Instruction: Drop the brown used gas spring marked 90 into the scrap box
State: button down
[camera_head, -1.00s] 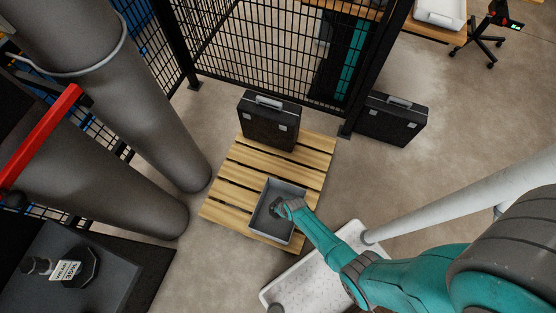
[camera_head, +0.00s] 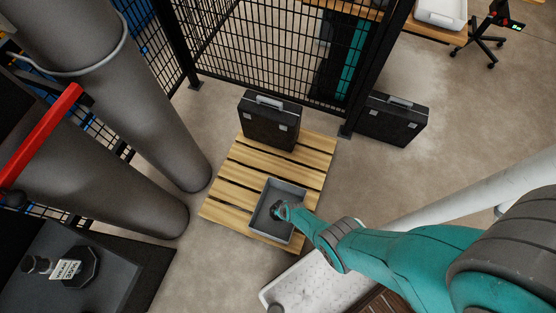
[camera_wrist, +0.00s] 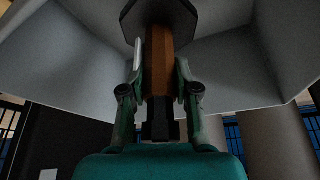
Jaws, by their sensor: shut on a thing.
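The brown gas spring (camera_wrist: 159,60) is in the wrist view, with a dark wide end at the top and a dark narrow end at the bottom. My gripper (camera_wrist: 160,75) is shut on its brown body, one finger on each side. No marking on it is readable. The grey open box (camera_head: 292,232) stands on the wooden pallet in the head view. My gripper (camera_head: 279,210) is over the box's opening there. The box's grey inner walls (camera_wrist: 235,65) fill the upper wrist view around the spring. I cannot tell whether the spring touches the box floor.
The pallet (camera_head: 228,192) also bears a black case (camera_head: 268,120) behind the box. A second black case (camera_head: 391,120) stands on the floor by the mesh fence (camera_head: 260,50). A white tray (camera_head: 310,282) lies before the pallet. Large grey cylinders (camera_head: 165,120) stand left.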

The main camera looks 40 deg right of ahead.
jog(key=c, duration=0.8)
grip_release()
jog(key=shift+o, duration=0.2)
jog(key=shift+r, duration=0.15)
jog(key=v, duration=1.1)
jog(key=shift+r, duration=0.3)
jog(key=shift+s+d, duration=0.1)
jog(key=shift+s, duration=0.05)
